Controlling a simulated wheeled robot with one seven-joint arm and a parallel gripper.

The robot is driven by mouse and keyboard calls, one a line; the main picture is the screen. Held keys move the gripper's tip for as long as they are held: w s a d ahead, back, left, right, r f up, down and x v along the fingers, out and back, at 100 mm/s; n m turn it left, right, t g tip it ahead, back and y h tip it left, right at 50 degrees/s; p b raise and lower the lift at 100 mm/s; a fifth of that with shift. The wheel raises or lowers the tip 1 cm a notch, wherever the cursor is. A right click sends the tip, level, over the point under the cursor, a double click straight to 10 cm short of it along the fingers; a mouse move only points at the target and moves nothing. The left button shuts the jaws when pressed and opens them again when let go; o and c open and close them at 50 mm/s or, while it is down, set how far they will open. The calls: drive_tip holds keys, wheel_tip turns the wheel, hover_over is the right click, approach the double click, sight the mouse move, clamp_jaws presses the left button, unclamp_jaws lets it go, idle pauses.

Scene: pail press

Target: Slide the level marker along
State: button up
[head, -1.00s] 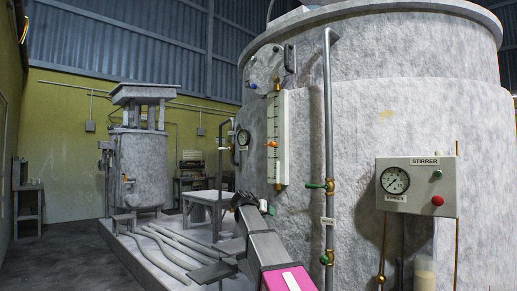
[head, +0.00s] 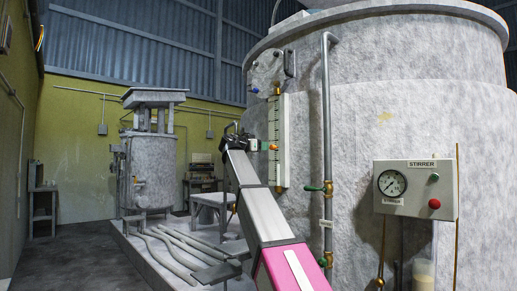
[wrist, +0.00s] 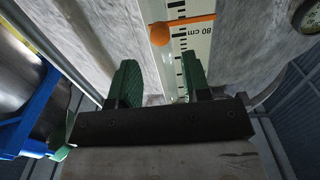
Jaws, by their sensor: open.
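The level marker (wrist: 185,25) is a small orange pointer with a rounded end, set across the white level scale (wrist: 197,47) with black ticks and "80 cm" print. In the head view the scale (head: 284,160) stands upright on the big tank, and the marker (head: 273,147) shows on its upper half. My gripper (wrist: 158,78) is open and empty, its two green fingers apart. The marker's rounded end lies beyond the fingertips, roughly in line with the gap between them. In the head view my gripper is just left of the marker; I cannot tell if they touch.
A vertical pipe (head: 327,120) with green-handled valves runs right of the scale. A stirrer box (head: 416,188) with a gauge and buttons is further right. A smaller vessel (head: 150,175) and a white table (head: 212,197) stand at the left. Hoses lie on the plinth.

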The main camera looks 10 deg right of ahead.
sight(271, 148)
drive_tip(key=x, duration=0.6)
drive_tip(key=shift+w+d, duration=0.15)
drive_tip(key=shift+w, duration=0.05)
drive_tip(key=c, duration=0.7)
drive_tip(key=shift+f, duration=0.1)
drive_tip(key=shift+f, duration=2.9)
drive_tip(key=o, duration=0.9)
drive_tip(key=shift+o, duration=0.2)
